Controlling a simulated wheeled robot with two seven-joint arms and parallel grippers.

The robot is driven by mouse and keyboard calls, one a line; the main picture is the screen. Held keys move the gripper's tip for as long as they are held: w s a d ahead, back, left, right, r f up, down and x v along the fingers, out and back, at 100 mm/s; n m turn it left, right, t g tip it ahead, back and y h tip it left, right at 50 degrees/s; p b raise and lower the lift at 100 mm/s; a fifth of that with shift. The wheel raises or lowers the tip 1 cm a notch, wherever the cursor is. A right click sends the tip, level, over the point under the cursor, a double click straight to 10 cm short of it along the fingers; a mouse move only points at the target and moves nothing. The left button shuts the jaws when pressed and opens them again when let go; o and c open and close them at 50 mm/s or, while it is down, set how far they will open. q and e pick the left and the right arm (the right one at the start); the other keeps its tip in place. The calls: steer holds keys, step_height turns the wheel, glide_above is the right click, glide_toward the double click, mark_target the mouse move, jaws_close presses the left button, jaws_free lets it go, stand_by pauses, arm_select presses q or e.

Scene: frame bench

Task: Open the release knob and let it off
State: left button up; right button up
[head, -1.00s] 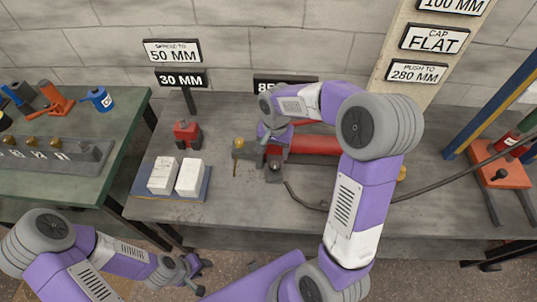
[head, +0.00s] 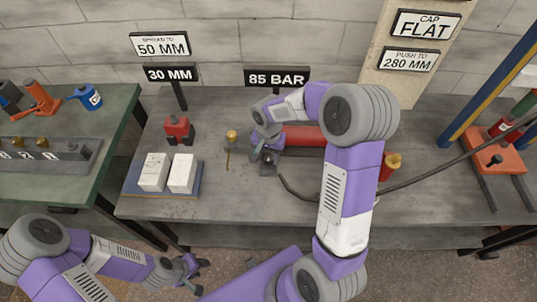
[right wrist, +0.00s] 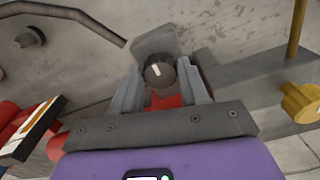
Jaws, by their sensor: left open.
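The release knob (right wrist: 159,71) is a small dark round knob with a white mark, seen in the right wrist view on a grey block. My right gripper (right wrist: 162,88) has one finger on either side of the knob, close to it. I cannot tell whether the fingers touch it. In the head view my right gripper (head: 264,146) is low at the left end of a red cylinder (head: 305,136), and it hides the knob there. My left gripper (head: 192,267) is open and empty, in front of the bench, away from the knob.
A dark hose (head: 420,178) runs right across the bench. A red device (head: 178,130) and two white blocks (head: 182,173) lie left. An "85 BAR" sign (head: 277,76) stands behind.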

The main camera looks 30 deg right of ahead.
steer(key=c, duration=0.6)
steer(key=shift+n, duration=0.3)
steer(key=n+p, duration=0.1)
steer(key=n, duration=0.2)
steer(key=n+p, duration=0.1)
steer(key=n, duration=0.2)
steer(key=shift+n+p, duration=0.3)
steer(key=shift+p, duration=0.1)
steer(key=n+p, duration=0.1)
steer(key=n, duration=0.3)
steer(key=shift+p, duration=0.3)
steer(key=shift+n+p, duration=0.6)
steer(key=shift+n, duration=1.3)
